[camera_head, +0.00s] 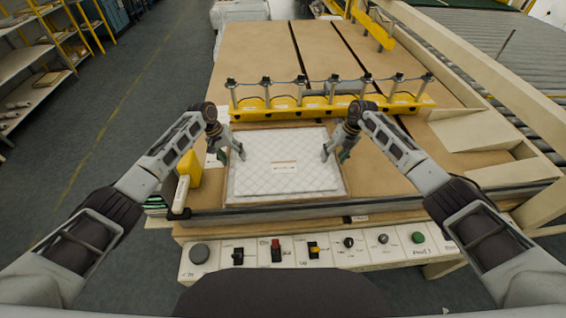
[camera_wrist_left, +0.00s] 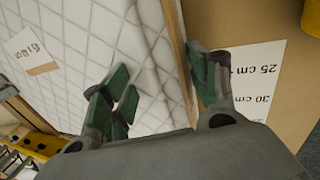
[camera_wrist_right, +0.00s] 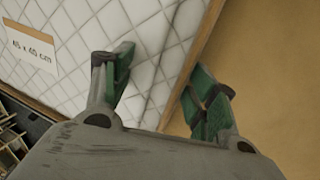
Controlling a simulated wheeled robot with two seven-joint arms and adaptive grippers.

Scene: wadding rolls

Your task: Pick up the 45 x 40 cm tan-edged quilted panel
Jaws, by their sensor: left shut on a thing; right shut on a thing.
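The white quilted panel (camera_head: 285,178) with a tan edge lies on the wooden table near its front. A label on it (camera_wrist_right: 30,46) reads 45 x 40 cm in the right wrist view. My left gripper (camera_head: 234,156) is at the panel's left edge, its green-padded fingers on either side of the tan rim in the left wrist view (camera_wrist_left: 160,95). My right gripper (camera_head: 334,154) is at the right edge, with its fingers (camera_wrist_right: 165,88) straddling the rim. Both are shut on the panel's edges. The panel's underside is hidden.
A yellow bar with several upright cylinders (camera_head: 330,106) stands just behind the panel. A ruler sheet marked 25 cm and 30 cm (camera_wrist_left: 254,85) lies beside the left edge. A control strip (camera_head: 320,250) runs along the front. Wooden rails (camera_head: 480,85) stand at the right.

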